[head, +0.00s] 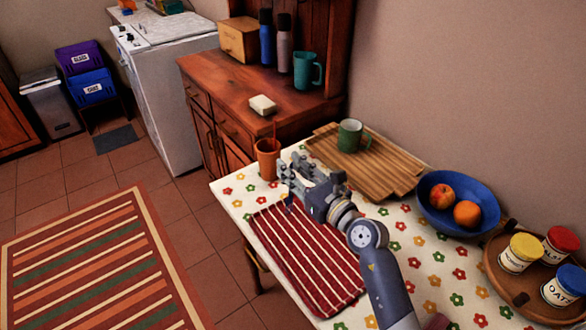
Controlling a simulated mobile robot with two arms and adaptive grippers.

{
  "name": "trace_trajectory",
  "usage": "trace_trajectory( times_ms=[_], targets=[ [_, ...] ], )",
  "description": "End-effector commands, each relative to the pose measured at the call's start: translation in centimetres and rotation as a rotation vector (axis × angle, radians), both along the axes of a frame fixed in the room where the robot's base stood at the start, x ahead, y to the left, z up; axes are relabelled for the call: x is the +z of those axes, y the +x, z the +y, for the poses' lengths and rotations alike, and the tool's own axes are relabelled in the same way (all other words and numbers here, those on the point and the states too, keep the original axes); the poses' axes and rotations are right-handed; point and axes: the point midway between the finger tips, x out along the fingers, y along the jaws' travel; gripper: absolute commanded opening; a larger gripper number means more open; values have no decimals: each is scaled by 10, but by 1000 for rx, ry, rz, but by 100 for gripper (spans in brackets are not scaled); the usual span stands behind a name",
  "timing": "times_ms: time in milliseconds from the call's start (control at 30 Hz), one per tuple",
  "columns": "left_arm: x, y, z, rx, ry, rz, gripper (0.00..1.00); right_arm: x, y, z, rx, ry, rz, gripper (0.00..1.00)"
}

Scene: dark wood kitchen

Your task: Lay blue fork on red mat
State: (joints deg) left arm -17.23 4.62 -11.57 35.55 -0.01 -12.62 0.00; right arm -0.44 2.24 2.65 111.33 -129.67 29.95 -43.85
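The red mat (315,262) with white stripes lies flat on the flowered tablecloth at the table's front left. My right gripper (288,178) is over the mat's far left end, beside an orange cup (267,160). A small dark blue piece (288,204) shows just under the gripper, over the mat's far edge; it may be part of the blue fork, but most of it is hidden. I cannot tell whether the fingers are shut on it. My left gripper is out of view.
A red stick stands in the orange cup. Behind are a wooden tray (388,178) with a green mug (350,136), a blue fruit bowl (435,205) and a round wooden tray (498,276) with jars. The mat's front part is bare.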

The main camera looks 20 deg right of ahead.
Motion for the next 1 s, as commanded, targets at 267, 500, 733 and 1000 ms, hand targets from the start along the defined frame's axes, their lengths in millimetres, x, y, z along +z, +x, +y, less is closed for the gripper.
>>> trace_trajectory(
  times_ms=[267,500,733,1000],
  targets=[
    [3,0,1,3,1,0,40,5,-1,0,0,0,-1,26],
    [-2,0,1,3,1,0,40,1,-38,-14,0,-2,2,26],
    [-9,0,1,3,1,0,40,1,-82,-30,-1,-2,2,26],
    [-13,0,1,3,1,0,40,3,-109,-40,0,-1,0,26]
  ],
)
